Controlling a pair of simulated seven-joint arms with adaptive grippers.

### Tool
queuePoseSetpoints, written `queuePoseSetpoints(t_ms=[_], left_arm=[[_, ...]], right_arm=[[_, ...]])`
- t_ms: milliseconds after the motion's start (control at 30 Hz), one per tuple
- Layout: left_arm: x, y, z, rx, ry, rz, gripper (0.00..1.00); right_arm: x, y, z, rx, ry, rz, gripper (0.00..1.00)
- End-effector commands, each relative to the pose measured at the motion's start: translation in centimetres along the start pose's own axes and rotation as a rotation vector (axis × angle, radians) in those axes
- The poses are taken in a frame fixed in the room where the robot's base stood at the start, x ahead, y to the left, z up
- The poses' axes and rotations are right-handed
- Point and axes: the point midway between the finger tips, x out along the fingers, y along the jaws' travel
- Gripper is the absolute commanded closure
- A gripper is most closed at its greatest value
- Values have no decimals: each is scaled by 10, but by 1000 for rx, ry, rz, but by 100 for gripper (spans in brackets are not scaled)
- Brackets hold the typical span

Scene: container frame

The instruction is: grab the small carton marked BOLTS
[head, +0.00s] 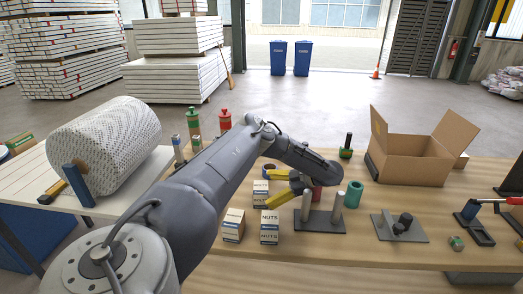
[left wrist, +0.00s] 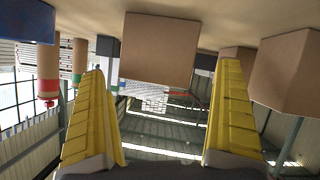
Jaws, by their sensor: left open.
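My left gripper (head: 272,187) reaches in over the table with its yellow fingers open and pointing left. A small brown carton with a white label (head: 261,194) stands at its fingertips; the label's word is too small to read. In the left wrist view a plain brown carton (left wrist: 158,48) shows ahead, between the open fingers (left wrist: 160,110), with no lettering visible. Two cartons marked NUTS, one on the left (head: 233,226) and one on the right (head: 269,228), stand nearer the front. My right gripper is not in view.
A grey stand with two posts (head: 320,220) is just right of the cartons, with a green cylinder (head: 354,194) beyond it. An open cardboard box (head: 410,158) stands at the back right. A wrapped roll (head: 105,143) lies on the left.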

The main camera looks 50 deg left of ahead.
Motion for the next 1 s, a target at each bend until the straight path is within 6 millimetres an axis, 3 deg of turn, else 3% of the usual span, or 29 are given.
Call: queuePoseSetpoints(t_ms=[300, 667, 1000], left_arm=[[36, 1, -1, -1, 0, -2, 0], [40, 1, -1, -1, -1, 0, 1], [40, 1, -1, -1, -1, 0, 41]], right_arm=[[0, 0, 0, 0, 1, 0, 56], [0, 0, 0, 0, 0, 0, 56], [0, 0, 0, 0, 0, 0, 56]])
